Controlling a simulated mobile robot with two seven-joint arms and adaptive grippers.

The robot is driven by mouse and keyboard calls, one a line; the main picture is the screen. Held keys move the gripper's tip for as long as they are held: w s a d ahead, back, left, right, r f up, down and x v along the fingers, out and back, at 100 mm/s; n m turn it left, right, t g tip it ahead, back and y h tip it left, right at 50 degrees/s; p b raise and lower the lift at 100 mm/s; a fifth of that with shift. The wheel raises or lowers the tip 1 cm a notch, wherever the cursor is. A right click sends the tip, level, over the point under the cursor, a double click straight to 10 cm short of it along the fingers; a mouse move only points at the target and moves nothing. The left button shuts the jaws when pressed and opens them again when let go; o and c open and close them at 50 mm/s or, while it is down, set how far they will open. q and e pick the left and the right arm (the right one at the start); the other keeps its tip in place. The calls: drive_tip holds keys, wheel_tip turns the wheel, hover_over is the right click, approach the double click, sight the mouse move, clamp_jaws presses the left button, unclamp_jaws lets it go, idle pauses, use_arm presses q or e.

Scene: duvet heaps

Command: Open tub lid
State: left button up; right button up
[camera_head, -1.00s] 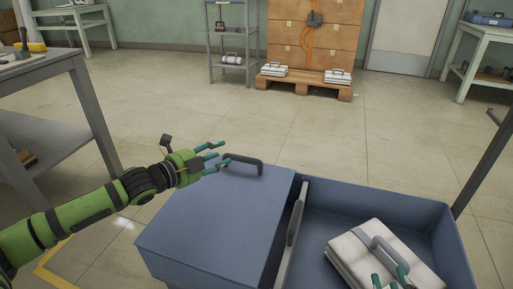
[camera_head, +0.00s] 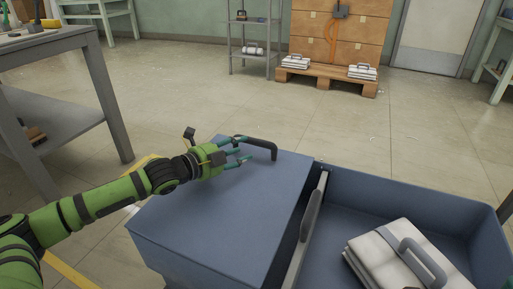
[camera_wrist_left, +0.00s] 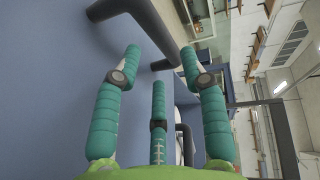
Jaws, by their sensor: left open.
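A blue tub (camera_head: 398,187) stands in front of me. Its left part is covered by a flat blue lid (camera_head: 215,215); its right part is open. A dark grey handle (camera_head: 268,146) stands up near the lid's far edge, and its bar crosses the top of the left wrist view (camera_wrist_left: 143,12). My left gripper (camera_head: 243,151) is open above the lid, with its teal fingers close to the handle. Whether they touch it I cannot tell. The spread fingers also show in the left wrist view (camera_wrist_left: 158,62). My right gripper is not in view.
A folded white duvet (camera_head: 375,262) with a grey handle lies in the open part. A grey table (camera_head: 55,115) stands at the left. A pallet (camera_head: 325,81) with white bundles and a metal shelf (camera_head: 252,50) stand at the back. The floor between is clear.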

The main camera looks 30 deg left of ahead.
sight(254, 144)
use_arm(q)
drive_tip(key=shift+b+x, duration=1.05)
drive_tip(key=shift+x, duration=2.3)
drive_tip(key=shift+c, duration=0.4)
drive_tip(key=shift+r, duration=0.1)
clamp_jaws()
